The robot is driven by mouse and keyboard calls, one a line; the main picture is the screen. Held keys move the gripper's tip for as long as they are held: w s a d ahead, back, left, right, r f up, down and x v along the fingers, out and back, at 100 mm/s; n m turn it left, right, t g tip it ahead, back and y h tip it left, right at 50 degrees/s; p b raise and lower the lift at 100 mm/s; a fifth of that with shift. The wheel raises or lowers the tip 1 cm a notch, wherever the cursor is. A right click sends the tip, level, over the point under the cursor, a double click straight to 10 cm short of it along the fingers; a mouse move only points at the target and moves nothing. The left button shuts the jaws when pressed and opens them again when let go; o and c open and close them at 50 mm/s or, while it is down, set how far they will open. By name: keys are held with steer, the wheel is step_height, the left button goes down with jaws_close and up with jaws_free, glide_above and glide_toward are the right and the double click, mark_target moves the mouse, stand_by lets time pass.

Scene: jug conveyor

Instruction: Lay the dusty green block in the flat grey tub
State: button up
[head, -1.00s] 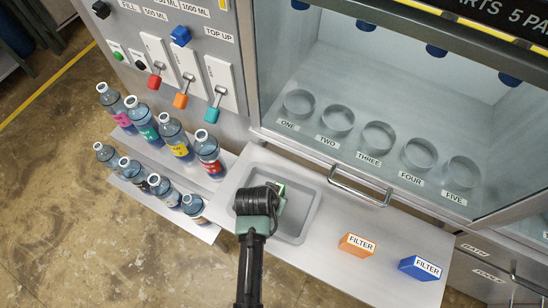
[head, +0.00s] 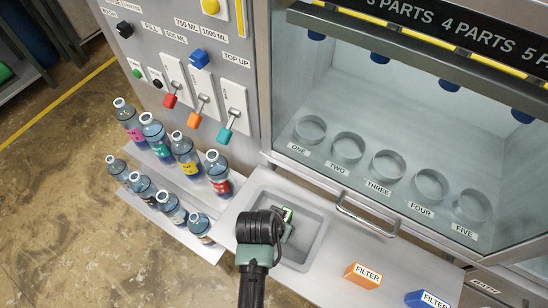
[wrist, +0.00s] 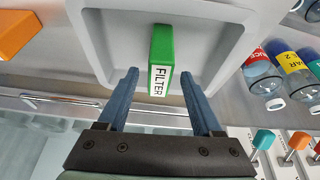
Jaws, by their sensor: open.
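The flat grey tub (head: 310,236) is set in the light shelf, below the glass cabinet. The green block (wrist: 161,52), with a white FILTER label, lies on the tub floor in the wrist view. In the head view only a bit of the block (head: 287,213) shows past my wrist. My gripper (wrist: 163,85) is open over the tub. Its two blue fingers point toward the block, one to each side of its labelled end, with gaps between. Nothing is held. I cannot tell how far the fingertips are above the tub floor.
An orange filter block (head: 363,275) and a blue one (head: 427,299) are on the shelf to the right. Several bottles (head: 184,157) stand in two rows at left. A cabinet handle (head: 367,221) juts out behind the tub. Levers (head: 228,125) project from the panel above.

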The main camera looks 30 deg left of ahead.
steer(key=v, duration=0.8)
steer(key=shift+r, duration=0.15)
